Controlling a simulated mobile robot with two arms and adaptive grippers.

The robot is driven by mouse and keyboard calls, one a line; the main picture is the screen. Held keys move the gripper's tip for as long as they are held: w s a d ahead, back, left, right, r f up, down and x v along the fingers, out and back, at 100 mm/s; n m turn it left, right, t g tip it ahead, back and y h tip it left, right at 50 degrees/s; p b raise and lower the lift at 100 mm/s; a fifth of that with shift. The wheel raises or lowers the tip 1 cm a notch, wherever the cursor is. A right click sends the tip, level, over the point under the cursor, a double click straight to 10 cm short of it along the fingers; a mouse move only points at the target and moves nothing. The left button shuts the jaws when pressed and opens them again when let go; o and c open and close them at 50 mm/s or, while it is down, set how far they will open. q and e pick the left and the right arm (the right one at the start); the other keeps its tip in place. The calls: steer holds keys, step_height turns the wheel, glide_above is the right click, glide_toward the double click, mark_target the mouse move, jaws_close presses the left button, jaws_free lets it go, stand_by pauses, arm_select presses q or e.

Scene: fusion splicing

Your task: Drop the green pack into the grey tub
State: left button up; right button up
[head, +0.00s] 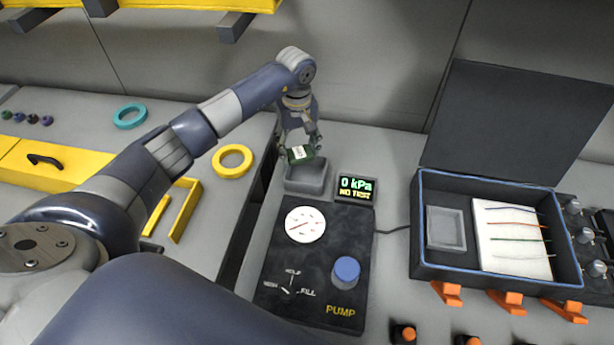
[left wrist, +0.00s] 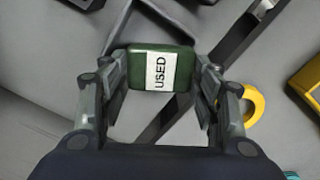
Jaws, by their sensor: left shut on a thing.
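The green pack (head: 300,154) is held in my left gripper (head: 299,146), just above the grey tub (head: 305,180). In the left wrist view the green pack (left wrist: 160,68) has a white label reading "USED" and sits between the two fingers of my left gripper (left wrist: 160,75). The grey tub is a small open box behind the pump panel, and the pack hides part of its opening. I cannot tell whether the pack touches the tub's rim. My right gripper is not in view.
An open black case (head: 500,272) lies to the right. A yellow ring (head: 232,147) and a teal ring (head: 117,117) lie to the left.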

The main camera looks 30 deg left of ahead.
arm_select(q)
steer(key=o, duration=1.1)
step_height(320, 180, up, 7)
steer(key=shift+r, duration=0.2)
